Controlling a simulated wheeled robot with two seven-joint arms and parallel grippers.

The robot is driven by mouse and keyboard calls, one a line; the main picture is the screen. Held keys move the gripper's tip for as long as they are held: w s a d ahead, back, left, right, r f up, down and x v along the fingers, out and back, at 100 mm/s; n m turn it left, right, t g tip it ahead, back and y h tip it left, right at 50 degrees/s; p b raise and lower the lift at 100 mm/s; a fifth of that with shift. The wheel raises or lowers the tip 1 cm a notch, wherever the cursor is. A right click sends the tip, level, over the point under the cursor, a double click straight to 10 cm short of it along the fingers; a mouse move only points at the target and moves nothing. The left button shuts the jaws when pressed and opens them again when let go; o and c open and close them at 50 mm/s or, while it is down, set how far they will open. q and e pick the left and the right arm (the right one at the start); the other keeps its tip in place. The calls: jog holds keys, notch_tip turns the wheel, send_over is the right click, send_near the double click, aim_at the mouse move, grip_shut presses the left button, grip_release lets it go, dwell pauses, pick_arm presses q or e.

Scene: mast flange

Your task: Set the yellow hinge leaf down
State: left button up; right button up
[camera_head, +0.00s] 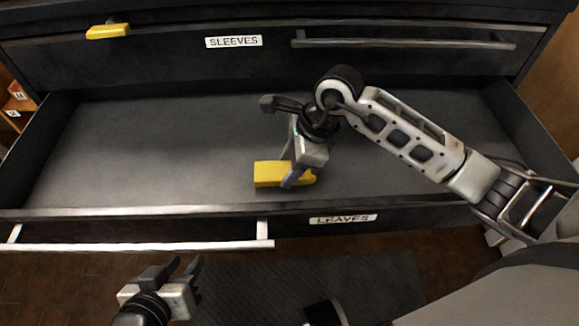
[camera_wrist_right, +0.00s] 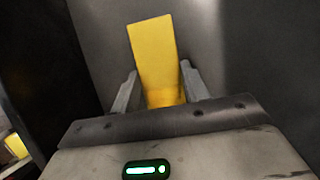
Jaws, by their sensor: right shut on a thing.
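The yellow hinge leaf (camera_head: 268,174) is inside the open drawer labelled LEAVES (camera_head: 150,150), near the drawer's front wall. My right gripper (camera_head: 300,180) is shut on its right end. In the right wrist view the leaf (camera_wrist_right: 153,58) stands out between the two fingers of my right gripper (camera_wrist_right: 158,92). I cannot tell whether the leaf touches the drawer floor. My left gripper (camera_head: 180,270) is in front of the drawer, below its front edge, with its fingers apart and nothing between them.
Above is a closed drawer labelled SLEEVES (camera_head: 270,62), with a long handle (camera_head: 400,41). Another yellow piece (camera_head: 108,31) is at its upper left. The open drawer's floor is bare to the left and behind the leaf. A bar handle (camera_head: 140,245) runs along its front.

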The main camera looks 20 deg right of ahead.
jog(key=shift+f, duration=0.4)
pick_arm(q)
jog(key=shift+f, duration=0.4)
pick_arm(e)
jog(key=o, duration=0.9)
jog(key=shift+f, duration=0.2)
jog(key=o, duration=0.4)
jog(key=shift+r, duration=0.1)
pick_arm(q)
jog(key=shift+w+d+r, duration=0.1)
jog(key=shift+w, duration=0.05)
